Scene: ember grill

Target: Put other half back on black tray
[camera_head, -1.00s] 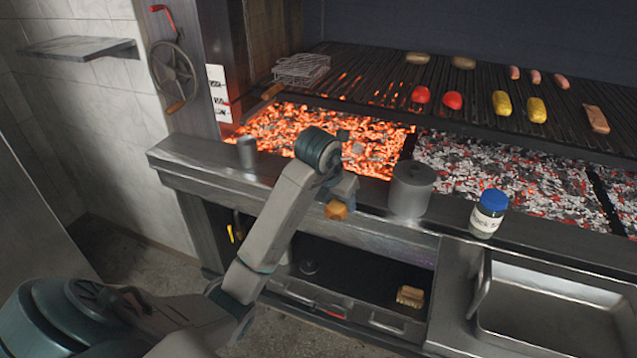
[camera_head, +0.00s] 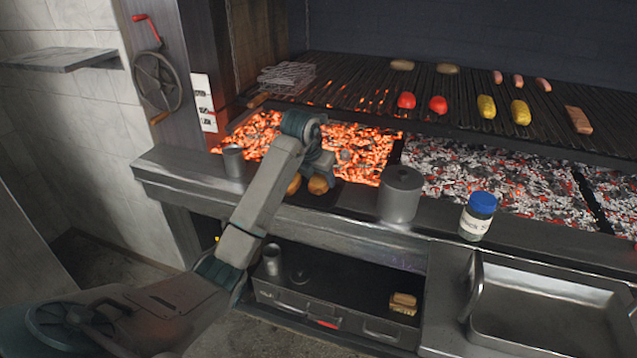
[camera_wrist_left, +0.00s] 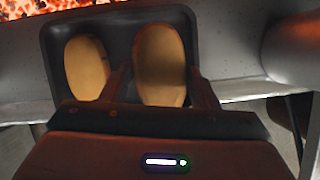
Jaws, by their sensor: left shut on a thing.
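The black tray (camera_head: 312,199) lies on the steel counter ledge in front of the coals; it also shows in the left wrist view (camera_wrist_left: 119,24). One golden bun half (camera_wrist_left: 87,68) lies on the tray's left side. My left gripper (camera_head: 319,172) is over the tray, its fingers shut on the other bun half (camera_wrist_left: 160,65), which is on or just above the tray's right side. I cannot tell whether it touches the tray. In the head view this half (camera_head: 318,185) shows below the gripper. My right gripper is not in view.
A lidded steel pot (camera_head: 401,193) stands right of the tray, and a blue-capped jar (camera_head: 478,216) further right. A metal cup (camera_head: 233,161) stands left. Glowing coals (camera_head: 360,150) lie behind. A sink (camera_head: 560,300) is at the lower right.

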